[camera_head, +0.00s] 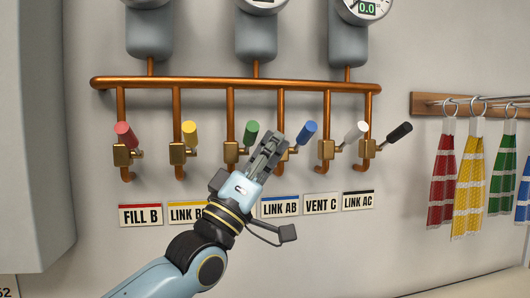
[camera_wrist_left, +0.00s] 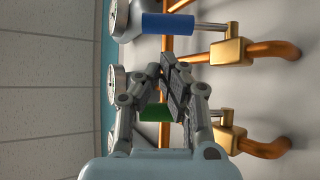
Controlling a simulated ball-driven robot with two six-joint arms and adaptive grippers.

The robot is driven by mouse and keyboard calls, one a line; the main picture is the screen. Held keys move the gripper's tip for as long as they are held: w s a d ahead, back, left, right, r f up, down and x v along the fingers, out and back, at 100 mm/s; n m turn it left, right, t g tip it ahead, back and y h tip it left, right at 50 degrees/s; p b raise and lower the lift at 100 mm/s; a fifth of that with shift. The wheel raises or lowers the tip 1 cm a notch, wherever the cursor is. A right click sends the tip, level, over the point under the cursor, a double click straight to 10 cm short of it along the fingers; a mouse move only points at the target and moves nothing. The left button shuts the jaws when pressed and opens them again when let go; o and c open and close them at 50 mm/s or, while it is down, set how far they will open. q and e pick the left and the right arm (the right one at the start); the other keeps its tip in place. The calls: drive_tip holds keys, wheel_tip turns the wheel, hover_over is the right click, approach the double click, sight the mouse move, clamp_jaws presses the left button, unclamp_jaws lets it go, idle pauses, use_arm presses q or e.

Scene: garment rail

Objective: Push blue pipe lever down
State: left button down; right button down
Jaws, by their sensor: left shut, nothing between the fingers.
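The blue pipe lever (camera_head: 307,132) is tilted up to the right from its brass valve in the head view. The valve is partly hidden behind my left gripper (camera_head: 275,143). The blue handle also shows at the top of the left wrist view (camera_wrist_left: 168,23), apart from the fingers. My left gripper is shut and empty, pointing up between the green lever (camera_head: 252,132) and the blue one. In the left wrist view, the gripper's shut fingers (camera_wrist_left: 172,68) partly cover the green handle (camera_wrist_left: 155,112). My right gripper is not in view.
Red (camera_head: 124,134), yellow (camera_head: 190,134), white (camera_head: 354,131) and black (camera_head: 398,134) levers stand on neighbouring valves. A copper pipe (camera_head: 210,84) runs above, under gauges. Labels, including LINK AB (camera_head: 280,206), sit below. Coloured cloths hang from a rail (camera_head: 430,104) at right.

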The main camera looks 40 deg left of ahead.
sight(301, 138)
use_arm(q)
drive_tip(key=x, duration=0.5)
drive_tip(key=shift+p, duration=0.4)
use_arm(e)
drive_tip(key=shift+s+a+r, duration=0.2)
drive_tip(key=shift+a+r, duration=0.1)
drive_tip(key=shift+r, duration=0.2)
use_arm(q)
drive_tip(key=shift+f, duration=0.1)
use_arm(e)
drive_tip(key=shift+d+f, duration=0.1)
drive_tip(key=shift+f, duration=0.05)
